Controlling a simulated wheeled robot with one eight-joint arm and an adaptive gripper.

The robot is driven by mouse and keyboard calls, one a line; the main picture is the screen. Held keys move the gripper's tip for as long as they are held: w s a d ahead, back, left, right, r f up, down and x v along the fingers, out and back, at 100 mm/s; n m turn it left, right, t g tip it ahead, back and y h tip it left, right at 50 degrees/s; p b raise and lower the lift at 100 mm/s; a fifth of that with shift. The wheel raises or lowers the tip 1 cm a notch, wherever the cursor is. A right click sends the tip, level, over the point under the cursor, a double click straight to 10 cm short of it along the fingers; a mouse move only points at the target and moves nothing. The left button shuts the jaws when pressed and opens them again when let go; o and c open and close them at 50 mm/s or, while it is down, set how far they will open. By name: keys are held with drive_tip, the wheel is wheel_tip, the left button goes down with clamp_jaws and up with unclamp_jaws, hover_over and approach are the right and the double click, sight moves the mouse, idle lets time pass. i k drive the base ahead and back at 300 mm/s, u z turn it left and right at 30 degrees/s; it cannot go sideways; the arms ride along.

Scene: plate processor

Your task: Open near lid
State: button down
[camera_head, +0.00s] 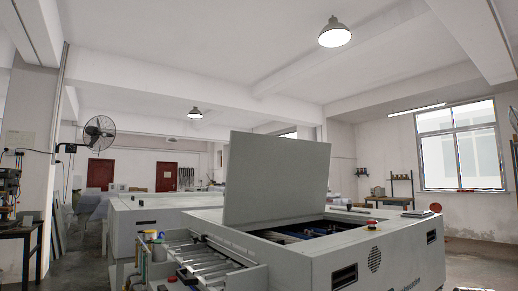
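A large grey plate processor (310,262) stands at the front, right of the middle. A flat grey lid (278,180) stands raised on it, steeply upright and leaning slightly. To the right of the lid the top is open, and dark and blue inner parts (310,232) show. I cannot tell whether this raised panel is the lid that the task calls near. The lid's lower edge and hinge are not clear. My gripper is not in this view.
A roller feed tray (210,262) juts out at the machine's left, with small bottles (150,240) beside it. A red button (372,224) sits on the top. Another long grey unit (150,203) stands behind. Open floor (475,262) shows at right.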

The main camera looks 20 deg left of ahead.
sight(269, 177)
drive_tip(key=k, duration=0.8)
drive_tip(key=u, duration=1.8)
drive_tip(key=i, duration=1.65)
drive_tip(key=u, duration=0.1)
